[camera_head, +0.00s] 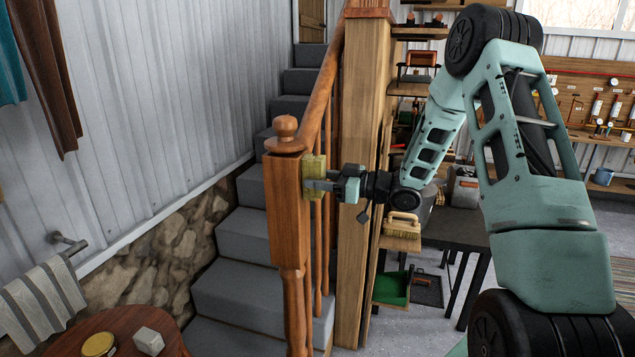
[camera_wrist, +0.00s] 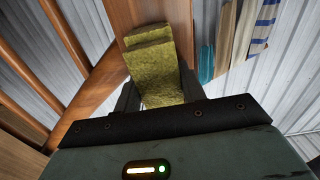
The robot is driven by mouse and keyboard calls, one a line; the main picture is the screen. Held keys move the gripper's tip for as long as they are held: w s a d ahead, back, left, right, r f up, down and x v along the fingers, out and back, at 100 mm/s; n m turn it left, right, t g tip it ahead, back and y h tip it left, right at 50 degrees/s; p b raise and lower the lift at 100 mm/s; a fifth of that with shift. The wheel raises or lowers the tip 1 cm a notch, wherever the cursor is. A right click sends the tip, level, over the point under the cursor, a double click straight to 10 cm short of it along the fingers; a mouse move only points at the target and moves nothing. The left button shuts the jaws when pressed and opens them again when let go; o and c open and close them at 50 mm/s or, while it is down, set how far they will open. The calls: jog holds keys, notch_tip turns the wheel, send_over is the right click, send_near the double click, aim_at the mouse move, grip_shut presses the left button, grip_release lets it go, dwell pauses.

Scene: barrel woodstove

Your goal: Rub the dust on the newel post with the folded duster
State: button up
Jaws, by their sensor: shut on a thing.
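The newel post (camera_head: 287,209) is a square wooden post with a ball finial, at the foot of the stair rail. The folded duster (camera_head: 314,174) is a yellow-green pad at the post's right side in the head view. It also shows in the wrist view (camera_wrist: 152,70), in front of the wooden post (camera_wrist: 168,14). My gripper (camera_head: 322,185) is shut on the duster and holds it against or very close to the post; contact cannot be told for sure. The post face behind the duster is hidden, and I cannot make out any dust.
The handrail (camera_head: 322,85) and balusters rise behind the post beside grey stairs (camera_head: 225,298). A thick wooden column (camera_head: 362,130) stands just right of the post, behind my gripper. A round table (camera_head: 125,325) with a tin and a grey block is at lower left.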

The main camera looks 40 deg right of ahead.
jog(key=shift+w+d, duration=0.7)
jog(key=shift+d, duration=0.2)
jog(key=shift+w+d, duration=0.7)
jog(key=shift+d, duration=0.15)
jog(key=shift+s+d, duration=0.1)
jog(key=shift+v, duration=2.95)
jog(key=shift+p+v, duration=0.3)
jog(key=shift+v, duration=1.15)
